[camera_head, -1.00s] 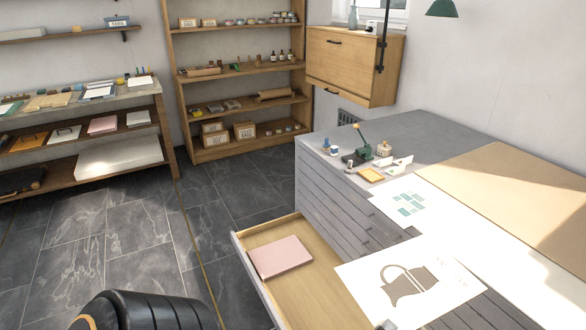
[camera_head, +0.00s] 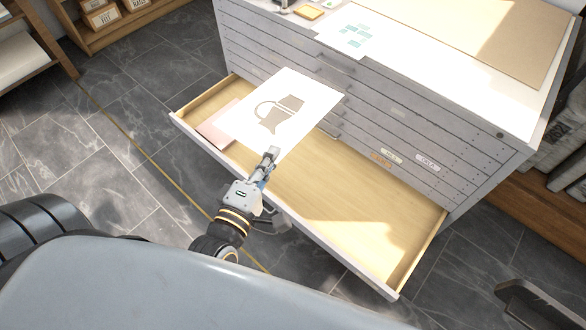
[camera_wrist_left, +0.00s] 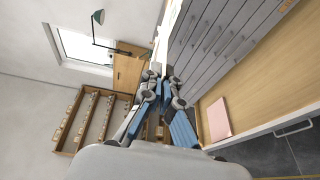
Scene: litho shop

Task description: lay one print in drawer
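The print (camera_head: 302,92), a white sheet with a grey-brown jug picture, is above the left part of the open drawer (camera_head: 345,213) in the head view. My left gripper (camera_head: 270,155) is at the sheet's near edge and is shut on it; in the wrist view its fingers (camera_wrist_left: 160,88) meet on the thin edge of the sheet. The drawer is pulled out, with a bare pale wood floor in its middle and right. A pink stack (camera_head: 213,128) lies at its left end, partly covered by the print; it also shows in the wrist view (camera_wrist_left: 219,119). My right gripper is not in view.
The grey flat-file cabinet (camera_head: 400,110) stands behind the drawer, its other drawers shut. Another print (camera_head: 347,38) with green shapes and a tan board (camera_head: 470,35) lie on its top. A wooden shelf with boxes (camera_head: 100,15) is at the far left.

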